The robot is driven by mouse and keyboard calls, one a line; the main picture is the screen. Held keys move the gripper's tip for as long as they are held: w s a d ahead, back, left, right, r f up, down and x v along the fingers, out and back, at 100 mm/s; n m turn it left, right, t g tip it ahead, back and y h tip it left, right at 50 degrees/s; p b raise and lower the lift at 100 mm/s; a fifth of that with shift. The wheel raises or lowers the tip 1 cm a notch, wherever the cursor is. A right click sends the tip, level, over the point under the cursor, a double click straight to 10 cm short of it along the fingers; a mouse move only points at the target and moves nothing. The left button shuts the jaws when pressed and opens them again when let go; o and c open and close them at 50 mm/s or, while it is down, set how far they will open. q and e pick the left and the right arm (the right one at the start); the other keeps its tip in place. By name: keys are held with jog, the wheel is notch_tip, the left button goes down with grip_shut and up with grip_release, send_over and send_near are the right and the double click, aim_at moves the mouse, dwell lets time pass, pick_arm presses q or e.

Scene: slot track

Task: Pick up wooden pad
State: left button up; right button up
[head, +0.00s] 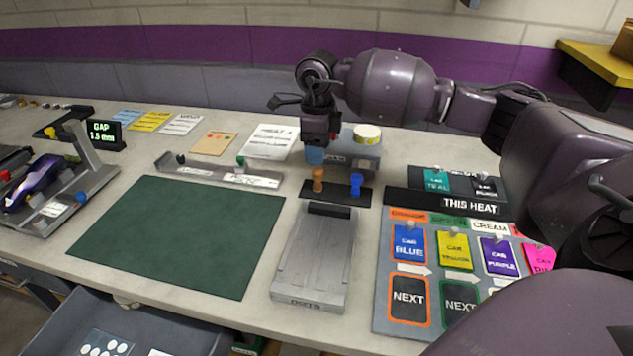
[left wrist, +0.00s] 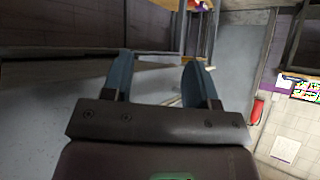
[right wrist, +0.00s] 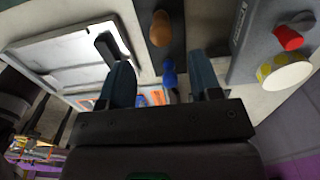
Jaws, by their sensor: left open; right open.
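The wooden pad, which I take to be the tan knob-shaped piece (head: 318,180), stands upright on a dark strip (head: 337,191) behind the grey ramp block. It also shows at the top of the right wrist view (right wrist: 160,28). A blue piece of similar shape (head: 355,184) stands just right of it and shows in the right wrist view (right wrist: 169,74). My right gripper (head: 315,156) is open and empty, just above and behind the wooden piece, pointing down. My left gripper (left wrist: 155,75) is open and empty in the left wrist view, away from the table.
The grey ramp block (head: 314,262) lies in front of the strip. A grey block with a yellow-and-white roll (head: 367,134) stands close behind my right gripper. A card board (head: 460,290) lies right. The green mat (head: 180,235) is clear.

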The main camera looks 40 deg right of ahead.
aim_at(318, 170)
notch_tip(318, 170, down, 9)
jog(key=shift+w+b, duration=0.1)
jog(key=shift+b, duration=0.4)
jog(key=shift+r, duration=0.1)
jog(key=c, duration=1)
jog(key=shift+r, duration=0.15)
